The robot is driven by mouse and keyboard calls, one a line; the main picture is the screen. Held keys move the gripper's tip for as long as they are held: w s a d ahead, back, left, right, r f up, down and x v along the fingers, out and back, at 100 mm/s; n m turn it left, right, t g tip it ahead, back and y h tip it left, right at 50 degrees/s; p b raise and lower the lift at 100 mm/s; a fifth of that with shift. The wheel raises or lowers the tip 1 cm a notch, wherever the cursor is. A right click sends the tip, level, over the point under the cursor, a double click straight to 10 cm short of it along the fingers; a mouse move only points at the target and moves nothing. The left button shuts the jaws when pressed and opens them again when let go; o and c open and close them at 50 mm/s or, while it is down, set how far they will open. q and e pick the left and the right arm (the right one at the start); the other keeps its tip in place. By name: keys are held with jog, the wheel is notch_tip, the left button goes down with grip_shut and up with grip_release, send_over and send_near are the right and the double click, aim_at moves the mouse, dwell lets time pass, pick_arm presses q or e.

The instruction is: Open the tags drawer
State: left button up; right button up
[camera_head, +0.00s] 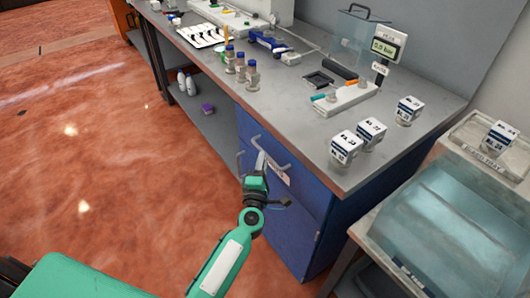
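A blue drawer cabinet (298,222) stands under the grey bench. A grey bar handle (283,160) sits high on its front, with a small white label just below it; the label's writing is too small to read, so I cannot tell which drawer is the tags drawer. The cabinet front looks closed. My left gripper (260,163) is at the left part of the handle, its fingers pointing up towards it. I cannot tell whether the fingers touch or grip the handle. The gripper hides part of the front. My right gripper is not in view.
Several small bottles (251,76), white labelled boxes (344,147) and a pressure display (388,46) stand on the bench (290,112). A clear blue bin (440,225) stands to the right of the cabinet. The red floor left of the cabinet is clear.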

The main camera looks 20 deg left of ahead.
pick_arm(q)
jog(key=shift+w+a+r, duration=0.15)
jog(key=shift+w, duration=0.9)
jog(key=shift+w+a+r, duration=0.1)
jog(key=shift+w+a, duration=0.05)
jog(key=shift+w, duration=0.85)
grip_shut()
